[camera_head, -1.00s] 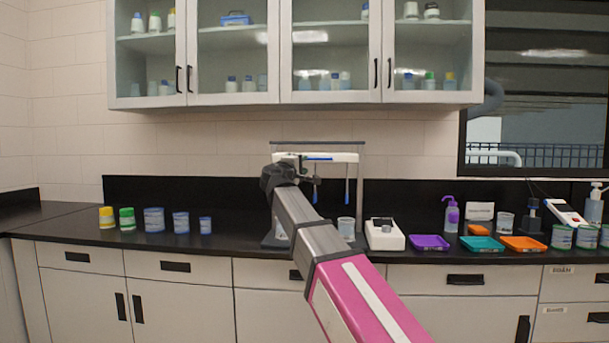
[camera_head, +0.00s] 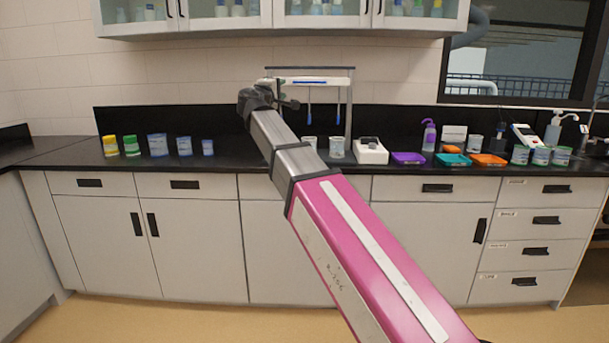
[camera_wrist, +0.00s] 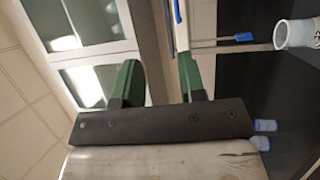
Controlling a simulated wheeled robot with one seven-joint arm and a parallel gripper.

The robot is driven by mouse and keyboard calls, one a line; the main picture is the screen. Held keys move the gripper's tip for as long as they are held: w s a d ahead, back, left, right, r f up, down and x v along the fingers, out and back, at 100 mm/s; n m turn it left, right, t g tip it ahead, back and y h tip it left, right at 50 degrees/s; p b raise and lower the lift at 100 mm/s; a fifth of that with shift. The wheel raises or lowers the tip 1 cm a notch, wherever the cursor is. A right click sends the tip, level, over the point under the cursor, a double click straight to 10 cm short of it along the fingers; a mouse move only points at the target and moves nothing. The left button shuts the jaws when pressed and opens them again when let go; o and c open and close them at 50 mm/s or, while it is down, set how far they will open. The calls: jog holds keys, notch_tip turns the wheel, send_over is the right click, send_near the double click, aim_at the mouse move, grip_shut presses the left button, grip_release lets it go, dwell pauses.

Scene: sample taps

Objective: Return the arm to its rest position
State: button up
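My arm, pink and grey, reaches up from the lower right in the head view. Its dark wrist (camera_head: 255,103) appears in front of the wall, left of a grey stand (camera_head: 350,105). A glass-fronted wall cupboard (camera_wrist: 85,50) shows beyond the fingers at the left.
The black counter (camera_head: 75,152) carries yellow, green and blue-labelled jars at left. Beakers (camera_head: 337,147), a white device (camera_head: 371,152) and purple (camera_head: 408,158), teal and orange trays stand right of the arm. Open floor (camera_head: 180,318) lies before the drawers.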

jog(key=s+d+f+m+g+y, duration=0.1)
jog(key=d+f+m+g, duration=0.15)
jog(key=d+f, duration=0.65)
jog(key=d+f+m+g, duration=0.1)
jog(key=d+f+g, duration=0.25)
jog(key=f, duration=1.15)
jog(key=s+d+f+m+g+y, duration=0.1)
jog(key=d+f+m+g, duration=0.3)
jog(key=f, duration=0.9)
jog(key=s+d+f+m+g+y, duration=0.2)
jog(key=s+d+f+g+y, duration=0.1)
jog(key=s+f, duration=0.8)
jog(key=s+d+f+m+g+y, duration=0.2)
jog(key=s+d+f+g, duration=0.3)
jog(key=f, duration=1.3)
jog(key=s+d+y, duration=0.1)
jog(key=s+d, duration=0.2)
jog(key=s, duration=0.3)
jog(key=shift+s+m, duration=0.2)
jog(key=shift+m, duration=0.15)
